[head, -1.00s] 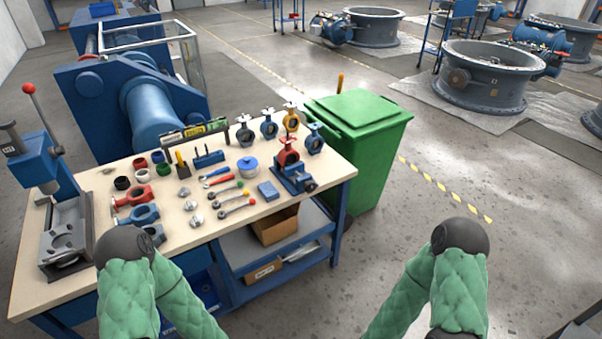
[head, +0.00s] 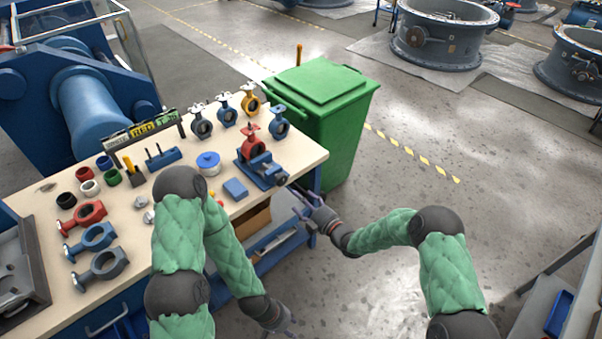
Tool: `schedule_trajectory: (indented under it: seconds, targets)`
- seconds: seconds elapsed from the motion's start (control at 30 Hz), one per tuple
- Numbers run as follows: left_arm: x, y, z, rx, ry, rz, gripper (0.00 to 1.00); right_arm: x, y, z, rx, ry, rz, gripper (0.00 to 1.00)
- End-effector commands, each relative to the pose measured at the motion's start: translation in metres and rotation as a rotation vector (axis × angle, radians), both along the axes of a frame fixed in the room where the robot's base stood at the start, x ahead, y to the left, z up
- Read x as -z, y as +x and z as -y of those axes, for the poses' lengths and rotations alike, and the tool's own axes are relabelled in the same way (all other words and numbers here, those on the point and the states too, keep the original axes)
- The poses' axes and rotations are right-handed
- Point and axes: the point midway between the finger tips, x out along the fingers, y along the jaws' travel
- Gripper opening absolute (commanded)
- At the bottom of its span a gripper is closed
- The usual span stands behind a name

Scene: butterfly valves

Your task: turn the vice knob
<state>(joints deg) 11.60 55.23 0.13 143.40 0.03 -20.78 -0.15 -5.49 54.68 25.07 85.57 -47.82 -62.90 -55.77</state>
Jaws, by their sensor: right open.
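The blue vice (head: 266,173) stands at the right end of the workbench, with a red butterfly valve (head: 251,141) upright in it. The vice knob (head: 282,179) appears as a small dark part at the vice's right front side; its detail is too small to tell.
The workbench (head: 45,205) carries several valves, rings and a blue-lidded tin (head: 208,163). A blue block (head: 235,189) lies left of the vice. A green bin (head: 325,110) stands close behind the bench's right end.

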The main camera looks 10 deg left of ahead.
Motion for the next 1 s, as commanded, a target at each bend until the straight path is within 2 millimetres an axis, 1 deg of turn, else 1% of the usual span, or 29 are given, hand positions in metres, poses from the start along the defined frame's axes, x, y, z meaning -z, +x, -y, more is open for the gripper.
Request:
schedule_trajectory:
  seconds: [0.1,0.23,0.5,0.7,0.8,1.0]
  targets:
    - [0.001,-0.001,0.0,0.0,0.0,-0.001,0.4,-0.007,0.002,-0.009,-0.02,-0.005,0.048,0.74]
    - [0.004,-0.001,0.0,-0.001,0.0,-0.001,0.4,-0.006,0.009,-0.018,-0.021,-0.005,0.05,0.74]
    - [0.017,-0.001,0.0,0.0,0.0,-0.001,0.4,-0.004,0.038,-0.055,-0.019,-0.004,0.047,0.74]
    - [0.024,0.0,0.0,0.0,0.0,-0.001,0.4,-0.005,0.056,-0.078,-0.018,-0.005,0.047,0.74]
    - [0.026,0.0,0.0,0.0,0.0,-0.001,0.4,-0.005,0.062,-0.085,-0.017,-0.004,0.045,0.74]
    - [0.027,0.0,0.0,0.0,0.0,-0.001,0.4,-0.006,0.067,-0.09,-0.016,-0.005,0.043,0.74]
